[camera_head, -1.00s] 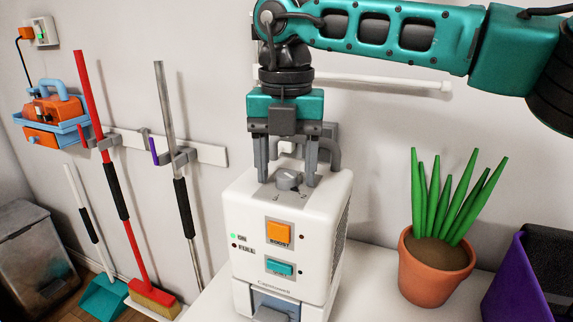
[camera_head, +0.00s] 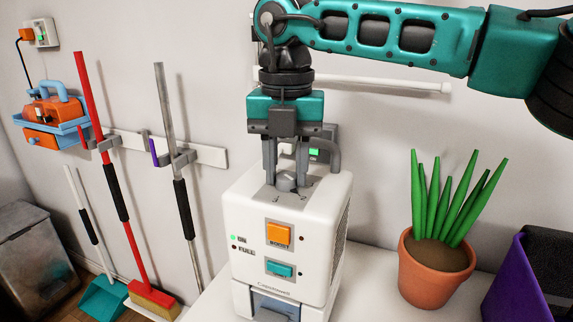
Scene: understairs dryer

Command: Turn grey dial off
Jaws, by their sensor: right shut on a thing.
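The grey dial (camera_head: 286,182) sits on top of a white dryer unit (camera_head: 255,203), in a recessed grey panel. My right gripper (camera_head: 287,176) comes down from above, its two fingers on either side of the dial and shut on it. The fingers hide part of the dial, so its exact pointing is hard to read. On the unit's front are an orange BOOST button (camera_head: 278,232) and a teal button (camera_head: 280,269). My left gripper is not in view.
A potted plant (camera_head: 432,275) and a purple box (camera_head: 520,280) stand to the right on the white surface (camera_head: 372,285). A wall socket with a green light (camera_head: 315,153) is behind the unit. Brooms and a dustpan (camera_head: 104,298) hang or stand at the left.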

